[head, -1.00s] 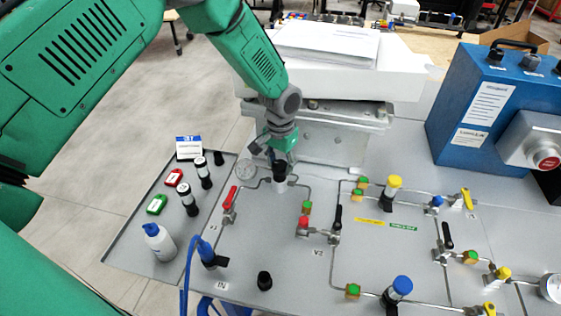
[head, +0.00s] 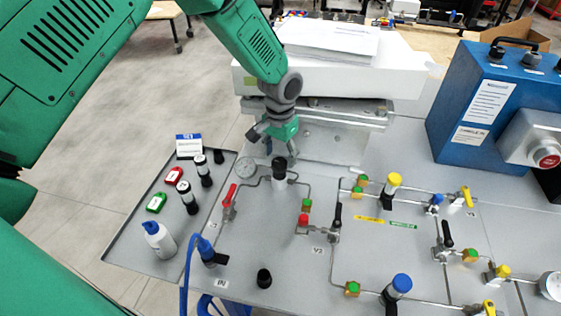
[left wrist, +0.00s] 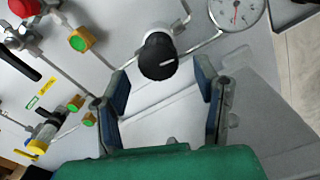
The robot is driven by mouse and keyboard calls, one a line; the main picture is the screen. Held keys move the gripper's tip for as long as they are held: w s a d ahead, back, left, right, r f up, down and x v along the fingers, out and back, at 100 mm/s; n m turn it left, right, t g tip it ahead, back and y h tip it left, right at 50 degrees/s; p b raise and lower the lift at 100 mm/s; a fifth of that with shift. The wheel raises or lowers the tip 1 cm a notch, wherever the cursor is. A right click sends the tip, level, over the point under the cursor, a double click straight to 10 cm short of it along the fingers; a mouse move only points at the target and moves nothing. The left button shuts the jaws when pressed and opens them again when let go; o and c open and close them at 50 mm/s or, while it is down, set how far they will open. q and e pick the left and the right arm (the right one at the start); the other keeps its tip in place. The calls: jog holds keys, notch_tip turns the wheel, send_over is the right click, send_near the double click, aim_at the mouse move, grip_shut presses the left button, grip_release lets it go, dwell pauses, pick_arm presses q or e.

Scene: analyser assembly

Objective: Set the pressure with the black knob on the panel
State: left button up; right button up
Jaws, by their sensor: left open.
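The black knob (head: 280,163) tops a white regulator body on the grey panel (head: 290,230), beside a round pressure gauge (head: 246,167). In the left wrist view the black knob (left wrist: 158,56) shows from above, with a white mark on it. My left gripper (head: 268,137) is open and empty, just behind the knob in the head view. In the left wrist view its two blue-padded fingers (left wrist: 162,88) stand apart, with the knob lying beyond the fingertips, roughly centred between them. The gauge (left wrist: 238,10) is partly cut off at the top there. My right gripper is not in view.
A red-handled valve (head: 230,197) stands left of the knob, and a black-handled valve (head: 337,220) to the right. A white box (head: 345,75) lies behind the arm. A blue control box (head: 490,115) stands at the right. A white bottle (head: 160,240) is front left.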

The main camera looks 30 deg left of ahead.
aim_at(280, 161)
pick_arm(q)
notch_tip(280, 161, up, 9)
jog(key=shift+f, duration=0.1)
jog(key=f+m+p, duration=0.1)
jog(key=f, duration=0.3)
jog(key=f+m+p, duration=0.2)
jog(key=f, duration=0.1)
jog(key=f+m+p, duration=0.1)
jog(key=f, duration=0.3)
jog(key=shift+s+a+f+m, duration=0.1)
jog(key=shift+s+f+m, duration=0.2)
jog(key=shift+f, duration=0.05)
dwell(0.4)
